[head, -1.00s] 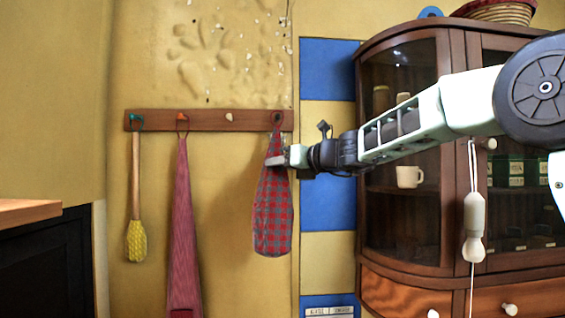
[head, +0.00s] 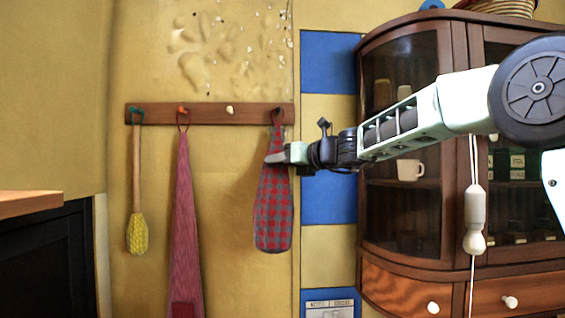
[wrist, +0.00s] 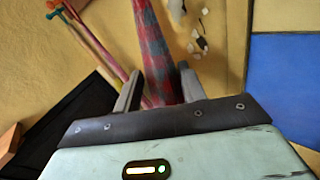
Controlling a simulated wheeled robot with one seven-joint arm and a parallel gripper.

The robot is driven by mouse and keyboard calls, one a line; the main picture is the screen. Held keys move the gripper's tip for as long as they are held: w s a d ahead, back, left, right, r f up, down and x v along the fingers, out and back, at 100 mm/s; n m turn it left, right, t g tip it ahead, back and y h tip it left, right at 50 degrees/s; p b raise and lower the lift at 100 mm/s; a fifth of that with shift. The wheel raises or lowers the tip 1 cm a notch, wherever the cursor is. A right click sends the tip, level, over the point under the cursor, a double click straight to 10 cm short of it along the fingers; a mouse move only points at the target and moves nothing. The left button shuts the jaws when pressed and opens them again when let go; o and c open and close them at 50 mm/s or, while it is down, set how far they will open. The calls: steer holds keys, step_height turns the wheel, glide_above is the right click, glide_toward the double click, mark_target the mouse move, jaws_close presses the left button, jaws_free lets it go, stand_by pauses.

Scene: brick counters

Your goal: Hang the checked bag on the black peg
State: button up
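The checked bag (head: 273,215), red and grey, hangs down along the wall below the right end of the wooden rail. Its narrow top reaches the dark peg (head: 278,112), and its loop appears to be around that peg. My gripper (head: 274,158) is at the bag's upper part, coming from the right. In the wrist view the two fingers (wrist: 160,82) stand apart on either side of the bag (wrist: 160,50). A thin gap shows at the left finger; the right finger is close to or touching the cloth. The loop is not clear in the wrist view.
The rail (head: 205,115) also has a teal peg with a yellow-headed brush (head: 136,232), an orange peg with a pink-red cloth (head: 183,220), and an empty cream peg (head: 230,110). A glass-fronted cabinet (head: 370,250) stands at the right, behind my arm. A wooden counter (head: 30,203) is at the left.

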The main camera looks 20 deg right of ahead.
steer(key=o, duration=0.4)
steer(key=shift+c, duration=0.2)
steer(key=b+v, duration=0.6)
steer(key=v, duration=1.1)
steer(key=s+a+f+n+g+h+b, duration=0.1)
steer(key=s+a+f+n+g, duration=0.25)
steer(key=a+f+n, duration=0.4)
steer(key=s+a+f+n+g+b, duration=0.1)
steer(key=s+a+f+n+g, duration=0.3)
steer(key=f, duration=0.7)
steer(key=s+a+f+n+g+h+b, duration=0.1)
steer(key=s+a+f+n+g, duration=0.1)
steer(key=s+a+f+n, duration=0.6)
steer(key=s+d+f+n+g+h+b, duration=0.1)
steer(key=s+d+f+n+g+h, duration=0.1)
steer(key=s+f+n, duration=0.7)
steer(key=s+d+f+n+g+h+b, duration=0.1)
steer(key=s+f+n+h, duration=0.3)
steer(key=s+f+n, duration=0.5)
step_height(320, 180, down, 5)
steer(key=shift+s+d+r+n+g, duration=0.15)
steer(key=shift+s+d+n+g, duration=0.15)
steer(key=shift+d+n+g, duration=0.55)
